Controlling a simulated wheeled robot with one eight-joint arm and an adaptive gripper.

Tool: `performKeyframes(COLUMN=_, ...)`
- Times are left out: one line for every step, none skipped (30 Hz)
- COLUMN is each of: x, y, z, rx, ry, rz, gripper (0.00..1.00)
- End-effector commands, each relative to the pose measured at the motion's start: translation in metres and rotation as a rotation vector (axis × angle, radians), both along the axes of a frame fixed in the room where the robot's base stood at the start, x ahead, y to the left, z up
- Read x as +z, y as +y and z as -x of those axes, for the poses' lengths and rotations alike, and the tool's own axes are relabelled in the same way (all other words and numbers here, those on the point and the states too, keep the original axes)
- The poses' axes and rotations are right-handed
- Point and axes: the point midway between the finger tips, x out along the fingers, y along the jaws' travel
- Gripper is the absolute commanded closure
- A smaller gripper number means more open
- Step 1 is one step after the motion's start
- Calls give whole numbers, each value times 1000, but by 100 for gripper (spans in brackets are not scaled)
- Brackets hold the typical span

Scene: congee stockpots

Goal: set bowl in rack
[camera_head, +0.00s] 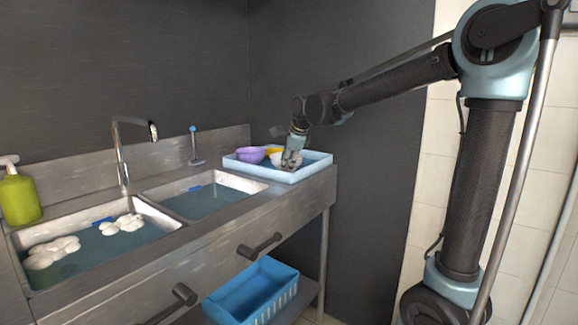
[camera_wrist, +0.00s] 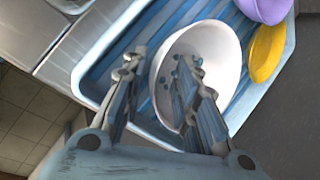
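A white bowl (camera_head: 277,158) is in the light-blue rack (camera_head: 243,167) on the counter right of the sinks. In the wrist view the bowl (camera_wrist: 222,48) shows its hollow side to the camera, over the rack's blue slatted floor (camera_wrist: 112,50). My gripper (camera_head: 291,160) is low over the rack at the bowl. In the wrist view my gripper (camera_wrist: 160,62) straddles the bowl's near-left rim, one finger outside and one inside. A gap shows between the fingertips, so the gripper is open. Whether either finger touches the bowl is unclear.
A purple bowl (camera_head: 250,154) and a yellow bowl (camera_head: 271,150) share the rack. Two water-filled sinks (camera_head: 205,201) with foam in the left one, a faucet (camera_head: 121,150) and a green bottle (camera_head: 19,197) are leftward. A blue basket (camera_head: 252,292) is below. A dark wall stands behind.

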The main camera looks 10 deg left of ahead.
Motion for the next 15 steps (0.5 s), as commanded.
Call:
performKeyframes(x=4, y=-2, z=2, rx=0, ry=0, rz=0, gripper=72)
performKeyframes(x=7, y=-3, z=3, rx=0, ry=0, rz=0, gripper=72)
performKeyframes(x=12, y=-5, z=5, rx=0, ry=0, rz=0, gripper=72)
performKeyframes(x=16, y=-7, z=7, rx=0, ry=0, rz=0, gripper=72)
performKeyframes(x=20, y=-9, z=9, rx=0, ry=0, rz=0, gripper=72)
performKeyframes(x=27, y=-12, z=12, rx=0, ry=0, rz=0, gripper=72)
performKeyframes(x=32, y=-14, z=14, rx=0, ry=0, rz=0, gripper=72)
performKeyframes(x=37, y=-16, z=16, rx=0, ry=0, rz=0, gripper=72)
performKeyframes(x=44, y=-19, z=19, rx=0, ry=0, rz=0, gripper=72)
performKeyframes(x=49, y=-21, z=21, rx=0, ry=0, rz=0, gripper=72)
performKeyframes(x=54, y=-23, z=24, rx=0, ry=0, rz=0, gripper=72)
performKeyframes(x=61, y=-26, z=27, rx=0, ry=0, rz=0, gripper=72)
performKeyframes(x=65, y=-28, z=28, rx=0, ry=0, rz=0, gripper=72)
performKeyframes(x=70, y=-29, z=30, rx=0, ry=0, rz=0, gripper=72)
performKeyframes(x=75, y=-32, z=33, rx=0, ry=0, rz=0, gripper=72)
